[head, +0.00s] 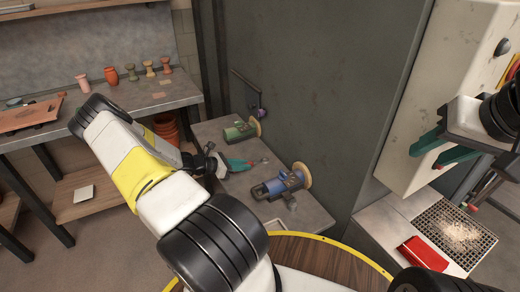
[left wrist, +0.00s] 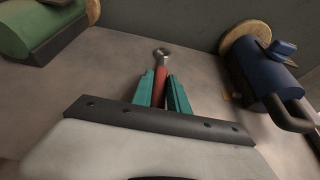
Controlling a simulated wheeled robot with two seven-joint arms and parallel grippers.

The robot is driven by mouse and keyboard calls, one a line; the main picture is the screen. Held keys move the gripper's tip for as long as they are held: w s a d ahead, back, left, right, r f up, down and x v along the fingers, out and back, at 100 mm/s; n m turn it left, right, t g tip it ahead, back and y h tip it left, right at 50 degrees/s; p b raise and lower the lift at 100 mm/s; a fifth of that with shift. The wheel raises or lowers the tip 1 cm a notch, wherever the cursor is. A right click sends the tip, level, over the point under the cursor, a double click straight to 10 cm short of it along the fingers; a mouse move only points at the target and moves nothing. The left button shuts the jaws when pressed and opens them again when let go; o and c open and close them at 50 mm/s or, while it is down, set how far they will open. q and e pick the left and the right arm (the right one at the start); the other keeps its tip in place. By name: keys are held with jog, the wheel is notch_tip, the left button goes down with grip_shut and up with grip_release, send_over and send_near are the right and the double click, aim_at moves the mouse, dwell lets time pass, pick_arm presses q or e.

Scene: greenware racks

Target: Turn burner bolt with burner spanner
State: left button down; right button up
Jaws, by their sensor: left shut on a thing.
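The burner spanner (left wrist: 158,88) has a red handle and a metal ring end. It lies between the teal fingers of my left gripper (left wrist: 163,88), which is shut on the handle, with the ring end pointing away. In the head view my left gripper (head: 241,164) is low over the small grey table, between the green and blue tools, and the spanner (head: 258,161) shows small at its tips. My right gripper (head: 426,156) has its teal fingers apart and empty, in front of the pale cabinet. I cannot make out a burner bolt in either view.
A green tool (head: 240,131) and a blue tool (head: 277,186), each with a tan disc, stand on the small table (head: 208,130) beside a dark grey wall (head: 320,90). At right, a red box (head: 424,252) sits by a grate (head: 483,239). Several pots stand on the back bench.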

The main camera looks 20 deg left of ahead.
dwell(0.3)
pick_arm(q)
jog(key=shift+r, duration=3)
